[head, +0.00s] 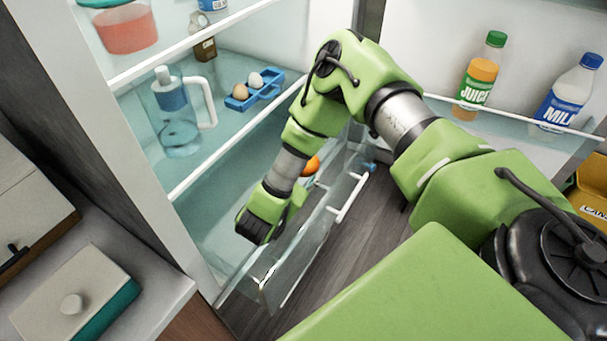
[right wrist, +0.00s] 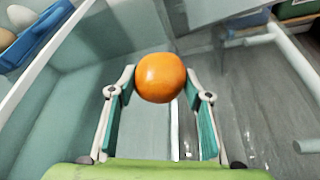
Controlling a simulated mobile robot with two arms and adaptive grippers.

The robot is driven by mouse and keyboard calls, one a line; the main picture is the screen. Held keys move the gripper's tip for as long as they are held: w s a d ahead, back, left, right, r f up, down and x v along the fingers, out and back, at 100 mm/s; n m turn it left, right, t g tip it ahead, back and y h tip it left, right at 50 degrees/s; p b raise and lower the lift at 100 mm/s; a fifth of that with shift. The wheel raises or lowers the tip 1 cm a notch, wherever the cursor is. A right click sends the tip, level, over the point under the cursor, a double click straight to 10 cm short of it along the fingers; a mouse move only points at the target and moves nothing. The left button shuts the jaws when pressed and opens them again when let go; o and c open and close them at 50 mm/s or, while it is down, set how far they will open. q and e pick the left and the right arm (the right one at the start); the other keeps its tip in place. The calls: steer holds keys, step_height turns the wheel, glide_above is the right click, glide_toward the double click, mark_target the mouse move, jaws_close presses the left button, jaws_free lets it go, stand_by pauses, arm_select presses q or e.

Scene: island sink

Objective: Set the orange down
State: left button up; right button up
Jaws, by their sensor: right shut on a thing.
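In the right wrist view the orange (right wrist: 160,77) is between the fingertips of my right gripper (right wrist: 161,85), which is shut on it. In the head view the orange (head: 311,166) is mostly hidden behind my right arm, and only its right edge shows. The gripper's fingers are hidden there by the wrist. The gripper holds the orange over the pulled-out clear drawer (head: 320,231) at the bottom of the open fridge. I cannot tell the exact gap between the orange and the drawer floor. My left gripper does not show.
Above is a glass shelf with a pitcher (head: 176,118) and a blue egg holder (head: 254,91). The open door at right holds a juice bottle (head: 479,78) and a milk bottle (head: 567,95). A counter with a lidded box (head: 73,294) is at lower left. The wooden floor right of the drawer is clear.

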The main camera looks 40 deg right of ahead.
step_height(320, 180, down, 2)
steer(key=shift+f+b, duration=0.1)
steer(key=shift+b, duration=1.15)
steer(key=shift+f+p, duration=0.25)
steer(key=shift+p, duration=0.25)
steer(key=shift+f, duration=0.2)
steer(key=shift+f+b, duration=0.3)
steer(key=shift+f, duration=0.25)
steer(key=o, duration=1.2)
